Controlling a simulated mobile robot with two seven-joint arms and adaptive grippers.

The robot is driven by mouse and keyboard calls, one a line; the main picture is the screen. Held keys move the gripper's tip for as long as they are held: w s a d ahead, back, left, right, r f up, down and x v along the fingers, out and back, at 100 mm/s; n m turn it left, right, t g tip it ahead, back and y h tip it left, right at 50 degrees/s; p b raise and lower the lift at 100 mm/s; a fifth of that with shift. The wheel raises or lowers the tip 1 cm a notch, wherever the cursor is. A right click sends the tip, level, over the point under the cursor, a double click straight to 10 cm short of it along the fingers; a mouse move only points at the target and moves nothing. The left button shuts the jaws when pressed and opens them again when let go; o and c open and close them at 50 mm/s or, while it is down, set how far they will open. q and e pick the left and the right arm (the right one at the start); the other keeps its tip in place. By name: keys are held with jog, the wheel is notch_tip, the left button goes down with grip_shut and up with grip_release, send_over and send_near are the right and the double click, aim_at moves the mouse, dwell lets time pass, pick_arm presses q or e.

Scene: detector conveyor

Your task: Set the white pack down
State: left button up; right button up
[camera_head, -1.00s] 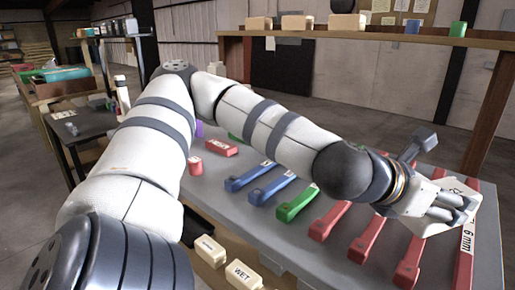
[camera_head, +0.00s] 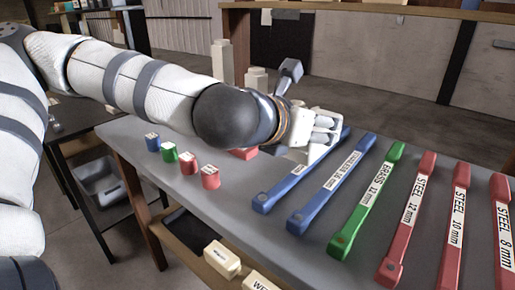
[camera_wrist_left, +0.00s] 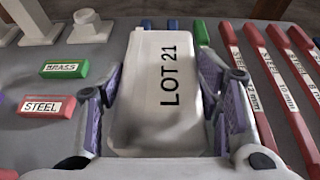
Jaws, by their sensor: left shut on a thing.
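The white pack (camera_wrist_left: 165,100), marked LOT 21, lies between the two purple-padded fingers of my left gripper (camera_wrist_left: 163,118) in the left wrist view. The left gripper is shut on it. My right gripper is not in view.
Blue bars (camera_head: 284,190), a green bar (camera_head: 365,205) and several red bars (camera_head: 408,215) lie to the right. Small coloured blocks (camera_head: 210,178) stand on the left, white posts (camera_head: 222,62) behind. Cream blocks (camera_head: 221,259) sit on a lower shelf in front.

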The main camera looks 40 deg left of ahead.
pick_arm(q)
jog(key=w+a+f, duration=0.2)
jog(key=a+f, duration=0.1)
jog(key=w+a+f+b, duration=0.1)
jog(key=w+a+f, duration=0.2)
jog(key=a, duration=0.1)
jog(key=w+a+f+b, duration=0.1)
jog(key=w+a+f, duration=0.2)
jog(key=a, duration=0.1)
jog(key=shift+w+a+f, duration=0.1)
jog(key=shift+a+f, duration=0.05)
jog(key=shift+f, duration=0.25)
jog(key=shift+a+f+b, duration=0.1)
jog(key=shift+f+b, duration=0.7)
jog(key=shift+f, duration=0.9)
jog(key=o, duration=1.6)
jog(key=shift+c, duration=0.2)
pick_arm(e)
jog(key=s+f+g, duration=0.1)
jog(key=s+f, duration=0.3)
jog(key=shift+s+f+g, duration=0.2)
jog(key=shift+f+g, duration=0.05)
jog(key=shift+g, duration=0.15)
pick_arm(q)
jog(key=shift+r, duration=0.1)
